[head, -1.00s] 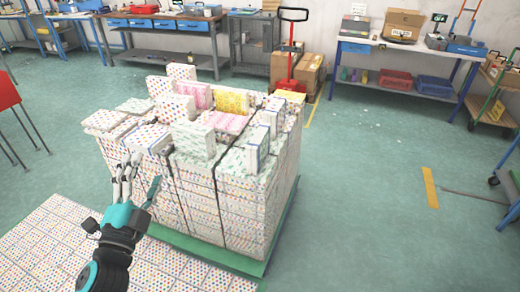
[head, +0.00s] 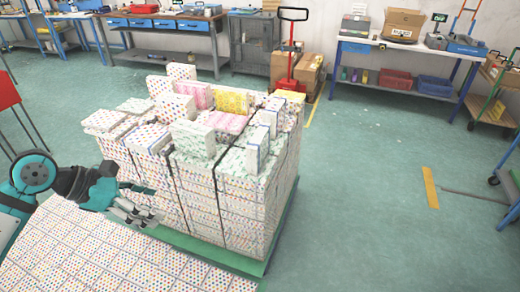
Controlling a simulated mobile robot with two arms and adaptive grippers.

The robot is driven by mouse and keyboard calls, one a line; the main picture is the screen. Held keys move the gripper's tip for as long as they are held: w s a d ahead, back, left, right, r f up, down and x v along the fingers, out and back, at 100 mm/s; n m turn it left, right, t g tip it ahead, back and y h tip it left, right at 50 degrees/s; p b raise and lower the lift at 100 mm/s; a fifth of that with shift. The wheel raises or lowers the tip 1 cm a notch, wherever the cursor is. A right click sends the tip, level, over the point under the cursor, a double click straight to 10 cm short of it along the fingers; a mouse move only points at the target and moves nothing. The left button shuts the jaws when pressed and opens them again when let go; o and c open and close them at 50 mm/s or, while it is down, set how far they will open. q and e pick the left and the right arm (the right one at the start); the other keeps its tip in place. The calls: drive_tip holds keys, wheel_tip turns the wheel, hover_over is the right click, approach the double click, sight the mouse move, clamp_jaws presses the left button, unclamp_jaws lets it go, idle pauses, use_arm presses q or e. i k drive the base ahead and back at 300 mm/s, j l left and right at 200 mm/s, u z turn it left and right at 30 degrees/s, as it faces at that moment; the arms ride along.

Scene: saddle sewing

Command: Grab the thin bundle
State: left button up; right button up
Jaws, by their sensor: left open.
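A large pallet stack of dotted bundles (head: 240,200) stands in the middle of the head view. Thin flat bundles lie on its top left: one at the left edge (head: 103,120) and one behind it (head: 134,105). I cannot tell which is the thin bundle meant. Small bundles stand upright on top, such as a pale green one (head: 193,138) and a narrow one at the right (head: 257,148). My left gripper (head: 150,203) is open and empty, low at the stack's front left side, below its top. My right gripper is not in view.
A green pallet (head: 215,252) sits under the stack. More dotted bundles (head: 90,255) cover the floor at the lower left. A red pallet jack (head: 292,60) and cardboard boxes (head: 310,75) stand behind.

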sight(258, 150)
drive_tip(key=i+l+z, duration=0.25)
drive_tip(key=i+l, duration=0.15)
drive_tip(key=i+l+z, duration=0.3)
drive_tip(key=i, duration=0.25)
